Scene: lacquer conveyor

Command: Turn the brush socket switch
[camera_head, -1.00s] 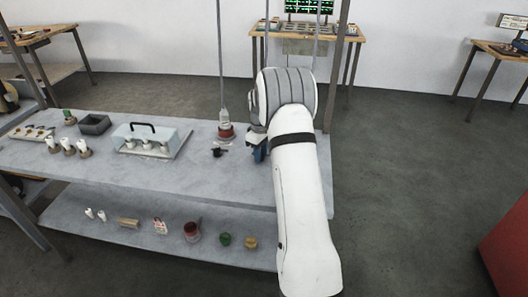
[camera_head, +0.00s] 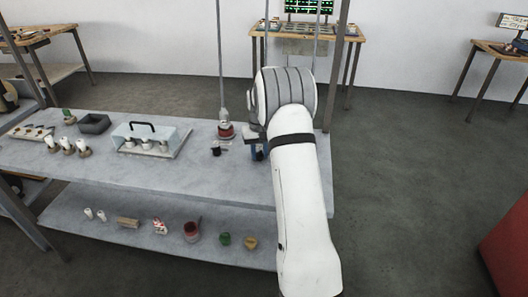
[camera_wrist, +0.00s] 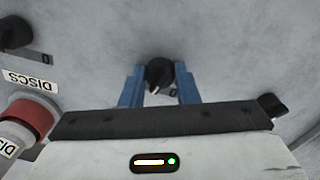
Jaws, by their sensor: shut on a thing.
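The switch is a small black knob (camera_wrist: 158,73) with a pale pointer line, in the upper middle of the wrist view. In the head view my gripper (camera_head: 258,151) is low at the tabletop near the right end of the bench. The knob cannot be made out clearly there. No lettering in view names the switch as the brush socket's.
Another black knob (camera_wrist: 15,32) and a red-banded part (camera_wrist: 30,115) by a "DISCS" label lie left in the wrist view. In the head view, a red-based fixture (camera_head: 226,131) and a black piece (camera_head: 216,150) stand left of my gripper. A clear-covered tray (camera_head: 152,138) is further left.

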